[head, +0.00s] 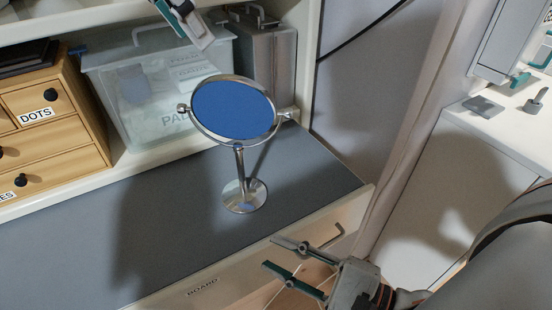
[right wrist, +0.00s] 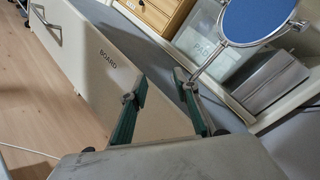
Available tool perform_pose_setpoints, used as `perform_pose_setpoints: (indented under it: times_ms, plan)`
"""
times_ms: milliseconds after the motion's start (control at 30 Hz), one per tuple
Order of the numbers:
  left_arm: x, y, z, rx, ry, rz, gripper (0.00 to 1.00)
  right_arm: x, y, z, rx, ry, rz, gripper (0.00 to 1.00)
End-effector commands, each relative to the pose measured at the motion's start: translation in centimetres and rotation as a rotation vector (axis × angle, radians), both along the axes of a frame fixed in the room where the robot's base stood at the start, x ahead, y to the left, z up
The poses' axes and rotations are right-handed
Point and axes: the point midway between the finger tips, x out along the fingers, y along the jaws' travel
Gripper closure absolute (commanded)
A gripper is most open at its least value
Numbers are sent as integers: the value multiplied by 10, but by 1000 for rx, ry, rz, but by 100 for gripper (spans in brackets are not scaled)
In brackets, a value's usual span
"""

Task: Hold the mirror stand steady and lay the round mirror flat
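The round mirror (head: 233,108) has a blue face and a chrome rim, and sits tilted between two side pivots. Its chrome stand (head: 240,165) is upright on a round base (head: 244,198) on the grey worktop. The mirror also shows at the top of the right wrist view (right wrist: 258,18). My right gripper (head: 272,253) is open and empty, in front of the worktop edge, apart from the stand. My left gripper (head: 190,22) is at the top edge, above and left of the mirror, partly cut off. Its finger opening is unclear, and it does not touch the mirror.
A wooden drawer box (head: 50,115) and a clear lidded bin (head: 160,85) stand on the shelf behind. A grey case (head: 265,65) is behind the mirror. The grey worktop (head: 90,245) is clear left of the stand. A drawer front marked BOARD (head: 235,285) lies below.

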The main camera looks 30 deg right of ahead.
Motion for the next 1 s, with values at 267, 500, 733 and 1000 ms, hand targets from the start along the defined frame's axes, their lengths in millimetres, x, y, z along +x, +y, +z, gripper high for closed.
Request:
perform_pose_setpoints:
  times_ms: [267, 500, 733, 1000]
  plan:
    - [0, 0, 0, 0, 0, 0, 72, 26, -18, 7, -343, -237, 14, 70]
    - [0, 0, 0, 0, 0, 0, 72, 49, -33, 14, -659, -449, 33, 70]
    - [0, 0, 0, 0, 0, 0, 72, 70, -45, 23, -950, -654, 55, 70]
    - [0, 0, 0, 0, 0, 0, 72, 94, -59, 40, -1290, -905, 71, 70]
